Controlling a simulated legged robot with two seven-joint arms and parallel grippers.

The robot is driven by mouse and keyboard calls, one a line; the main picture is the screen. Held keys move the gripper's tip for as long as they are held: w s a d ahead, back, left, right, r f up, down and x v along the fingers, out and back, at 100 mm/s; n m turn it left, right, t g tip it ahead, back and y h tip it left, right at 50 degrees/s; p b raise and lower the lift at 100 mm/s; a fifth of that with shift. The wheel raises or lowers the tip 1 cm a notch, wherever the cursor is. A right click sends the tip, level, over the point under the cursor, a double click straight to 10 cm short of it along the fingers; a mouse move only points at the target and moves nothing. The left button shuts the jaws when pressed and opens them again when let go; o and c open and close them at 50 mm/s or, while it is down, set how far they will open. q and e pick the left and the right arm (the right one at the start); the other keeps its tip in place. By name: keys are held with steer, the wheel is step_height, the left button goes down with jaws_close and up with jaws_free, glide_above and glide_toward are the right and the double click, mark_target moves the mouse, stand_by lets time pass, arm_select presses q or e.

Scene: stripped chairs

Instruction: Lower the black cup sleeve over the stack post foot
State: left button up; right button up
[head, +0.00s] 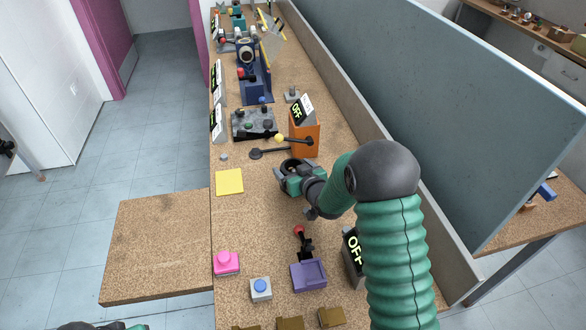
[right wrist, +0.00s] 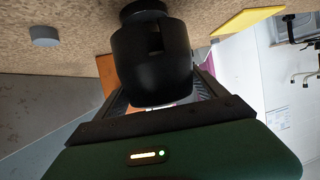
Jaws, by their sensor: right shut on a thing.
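The black cup sleeve (right wrist: 150,65) fills the middle of the right wrist view, between the fingers of my right gripper (right wrist: 152,98). In the head view my right gripper (head: 291,176) is shut on it over the cork table, and the sleeve's dark rim (head: 291,163) shows at the jaws. A small black round piece (right wrist: 143,9) shows just past the sleeve's far end, against the table; it may be the stack post foot. I cannot tell whether the two touch. A green and black part of my left arm shows at the bottom left edge of the head view; its fingers are hidden.
An orange box (head: 305,138) with levers stands just beyond my right gripper. A yellow pad (head: 229,182) lies to its left. A purple block (head: 308,275), a pink button (head: 226,262) and a blue button (head: 260,287) are nearer. A grey divider (head: 455,130) runs along the right.

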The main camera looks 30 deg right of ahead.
steer(key=shift+f+b, duration=0.3)
steer(key=shift+f, duration=0.05)
steer(key=shift+f+b, duration=0.95)
steer(key=shift+f, duration=0.15)
stand_by(0.6)
steer(key=o, duration=1.4)
steer(key=shift+o, duration=0.2)
steer(key=d+p+v, duration=0.1)
steer(key=p+v, duration=0.9)
steer(key=v, duration=0.6)
steer(key=shift+s+a, duration=0.3)
steer(key=shift+a, duration=0.15)
